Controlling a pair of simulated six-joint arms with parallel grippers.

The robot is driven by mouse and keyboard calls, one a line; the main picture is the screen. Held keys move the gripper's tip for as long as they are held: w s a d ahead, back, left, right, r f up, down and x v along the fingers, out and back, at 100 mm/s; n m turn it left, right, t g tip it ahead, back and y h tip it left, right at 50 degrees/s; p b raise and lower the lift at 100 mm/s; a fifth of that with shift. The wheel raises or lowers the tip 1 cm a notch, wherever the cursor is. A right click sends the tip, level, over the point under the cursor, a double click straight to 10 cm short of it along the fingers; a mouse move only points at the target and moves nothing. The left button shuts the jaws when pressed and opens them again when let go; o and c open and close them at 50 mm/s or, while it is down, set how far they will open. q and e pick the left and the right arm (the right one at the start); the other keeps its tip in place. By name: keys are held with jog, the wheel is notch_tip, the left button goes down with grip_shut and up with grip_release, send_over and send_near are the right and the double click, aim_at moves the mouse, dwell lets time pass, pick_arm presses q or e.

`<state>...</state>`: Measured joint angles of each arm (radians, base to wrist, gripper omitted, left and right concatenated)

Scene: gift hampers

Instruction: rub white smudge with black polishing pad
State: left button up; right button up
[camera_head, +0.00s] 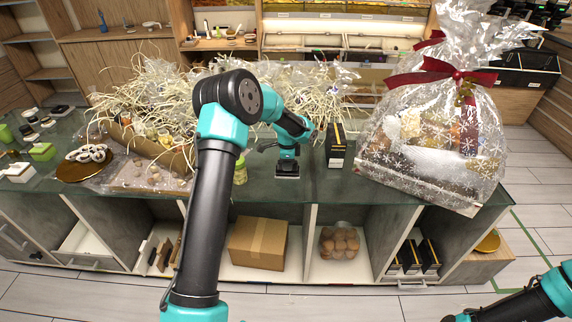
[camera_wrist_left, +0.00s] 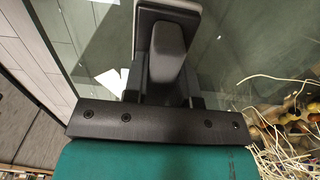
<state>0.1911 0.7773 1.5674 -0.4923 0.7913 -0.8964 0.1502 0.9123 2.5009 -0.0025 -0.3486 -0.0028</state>
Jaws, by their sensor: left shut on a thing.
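My left gripper (camera_head: 287,166) is shut on the black polishing pad (camera_head: 287,176) at the glass countertop's front part, left of a black box. The pad is low over the glass or on it; I cannot tell whether it touches. In the left wrist view, the pad (camera_wrist_left: 168,10) shows as a dark block with a pale edge between the fingers of my left gripper (camera_wrist_left: 168,60). White angular patches (camera_wrist_left: 112,82) show on the glass beside it; I cannot tell whether they are the smudge or reflections. No clear smudge shows in the head view. My right gripper is out of view.
A wrapped hamper with a red bow (camera_head: 455,120) stands to the right. A black box (camera_head: 336,148) stands close to my left gripper. Open hampers with pale straw (camera_head: 150,110) fill the left and back. A small jar (camera_head: 240,172) stands left of the gripper.

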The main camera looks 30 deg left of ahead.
pick_arm(q)
jog(key=shift+w+d, duration=0.4)
jog(key=shift+w, duration=0.4)
jog(key=shift+f, duration=0.1)
jog(key=shift+w+d, duration=0.4)
jog(key=shift+w, duration=0.45)
jog(key=shift+s+a, duration=0.4)
jog(key=shift+a, duration=0.3)
jog(key=shift+s+a, duration=0.4)
jog(key=shift+a, duration=0.25)
jog(key=shift+s+a, duration=0.35)
jog(key=shift+a, duration=0.3)
jog(key=shift+s+a, duration=0.35)
jog(key=shift+a, duration=0.3)
